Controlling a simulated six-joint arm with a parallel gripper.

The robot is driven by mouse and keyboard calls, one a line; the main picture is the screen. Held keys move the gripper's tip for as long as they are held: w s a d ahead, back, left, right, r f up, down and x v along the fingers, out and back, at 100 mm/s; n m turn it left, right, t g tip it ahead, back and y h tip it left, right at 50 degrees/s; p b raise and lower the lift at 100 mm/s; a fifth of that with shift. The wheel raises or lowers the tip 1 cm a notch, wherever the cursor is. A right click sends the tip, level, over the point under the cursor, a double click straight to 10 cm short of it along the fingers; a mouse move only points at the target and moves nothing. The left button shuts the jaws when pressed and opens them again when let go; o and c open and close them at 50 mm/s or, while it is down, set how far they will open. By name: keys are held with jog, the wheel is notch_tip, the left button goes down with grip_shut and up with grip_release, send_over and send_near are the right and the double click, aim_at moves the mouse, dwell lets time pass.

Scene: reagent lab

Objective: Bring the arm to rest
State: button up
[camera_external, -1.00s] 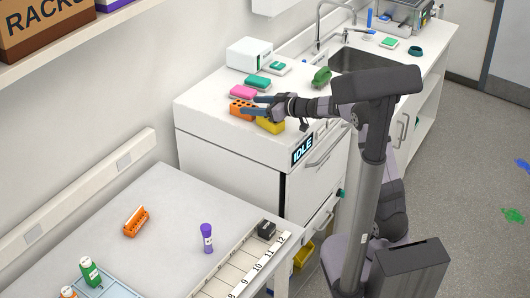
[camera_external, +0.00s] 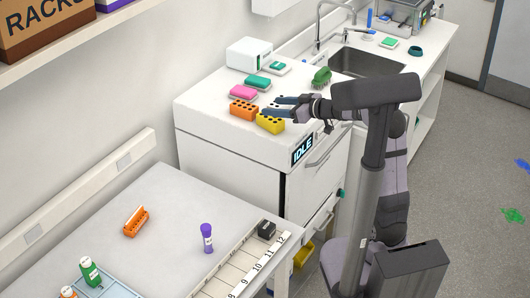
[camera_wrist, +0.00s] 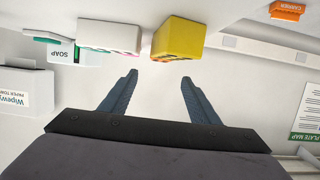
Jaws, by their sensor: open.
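My arm reaches over the white counter on the far side. My gripper (camera_external: 272,105) is open and empty, its two blue-grey fingers spread beside the yellow rack (camera_external: 270,124) and the orange rack (camera_external: 243,109). In the wrist view the fingers of my gripper (camera_wrist: 158,78) stand apart with only pale surface between them. A yellow block (camera_wrist: 180,37) lies beyond the fingertips there, apart from them, with a whitish block (camera_wrist: 108,36) to its left.
A sink (camera_external: 365,62) lies behind. The near table holds a purple-capped bottle (camera_external: 207,238) and a small orange rack (camera_external: 135,222).

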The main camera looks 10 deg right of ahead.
jog(key=a+m, duration=0.1)
jog(key=a+m+b, duration=0.1)
jog(key=a, duration=0.1)
jog(key=a+m+b, duration=0.1)
jog(key=a+m, duration=0.1)
jog(key=shift+s+a+r+t, duration=0.25)
jog(key=shift+r+t, duration=0.1)
jog(key=shift+t, duration=0.05)
jog(key=s+a+f+m+g+h+b, duration=0.2)
jog(key=s+f+m, duration=0.5)
jog(key=s+a+f+m+g+h+b, duration=0.1)
jog(key=s+a+f+m+h+b, duration=0.2)
jog(key=s+f+m, duration=0.45)
jog(key=s+d+f+n+g+h+p, duration=0.2)
jog(key=d+f, duration=0.1)
jog(key=d, duration=0.6)
jog(key=s+d+f+n+g+h+p, duration=0.2)
jog(key=d+f, duration=0.1)
jog(key=d, duration=0.6)
jog(key=s+d+f+n+g+p, duration=0.1)
jog(key=s+d+n+g, duration=0.1)
jog(key=s+d, duration=0.4)
jog(key=s+d+f+n+g+h+p, duration=0.1)
jog(key=s+d+f+n+g+p, duration=0.1)
jog(key=s+d, duration=0.3)
jog(key=shift+s+d+n, duration=0.4)
jog(key=shift+s+n, duration=0.35)
jog(key=shift+s, duration=0.45)
